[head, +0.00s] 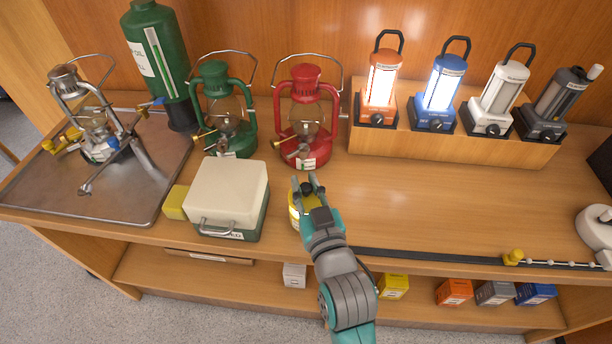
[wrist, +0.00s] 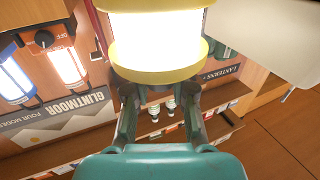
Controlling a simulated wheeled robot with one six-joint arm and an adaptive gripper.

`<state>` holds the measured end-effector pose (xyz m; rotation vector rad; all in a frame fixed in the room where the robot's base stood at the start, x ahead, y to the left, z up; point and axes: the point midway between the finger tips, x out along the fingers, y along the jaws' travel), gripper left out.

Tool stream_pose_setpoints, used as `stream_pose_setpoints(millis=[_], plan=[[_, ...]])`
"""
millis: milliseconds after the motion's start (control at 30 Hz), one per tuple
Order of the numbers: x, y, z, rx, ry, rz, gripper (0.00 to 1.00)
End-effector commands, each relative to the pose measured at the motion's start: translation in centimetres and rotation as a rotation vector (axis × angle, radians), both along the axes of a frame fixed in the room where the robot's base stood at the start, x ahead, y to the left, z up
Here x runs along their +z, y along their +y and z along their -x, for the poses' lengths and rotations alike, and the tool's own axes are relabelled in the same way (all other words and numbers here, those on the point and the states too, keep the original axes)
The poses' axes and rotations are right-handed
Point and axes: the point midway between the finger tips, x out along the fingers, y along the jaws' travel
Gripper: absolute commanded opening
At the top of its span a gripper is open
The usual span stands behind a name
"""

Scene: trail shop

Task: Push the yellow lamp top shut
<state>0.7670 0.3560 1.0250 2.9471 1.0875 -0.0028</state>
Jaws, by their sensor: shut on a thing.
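The yellow lamp (head: 303,207) is at the middle front of the counter in the head view, mostly hidden behind my gripper (head: 308,185). In the wrist view the lamp (wrist: 158,63) fills the top middle: a bright, glowing white cylinder shows between yellow bands, so its body is exposed and lit. My gripper's fingers (wrist: 160,103) stand on either side, just at the lower yellow band in that picture, shut on the lamp. The exact contact and the far end of the lamp are hidden.
A red lantern (head: 306,115) stands just behind the lamp. A cream-topped green box (head: 228,195) is to the left. Several lamps stand on a wooden riser (head: 450,143) at the back right. The counter to the right is mostly clear; a dark strip (head: 430,256) runs along its front edge.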

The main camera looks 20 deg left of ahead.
Motion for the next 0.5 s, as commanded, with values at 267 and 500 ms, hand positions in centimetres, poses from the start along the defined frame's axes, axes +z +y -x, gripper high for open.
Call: stream_pose_setpoints(millis=[267, 500], plan=[[0.05, -0.01, 0.01, 0.0, -0.002, -0.001, 0.32], [0.05, -0.01, 0.01, 0.0, -0.002, -0.001, 0.5]])
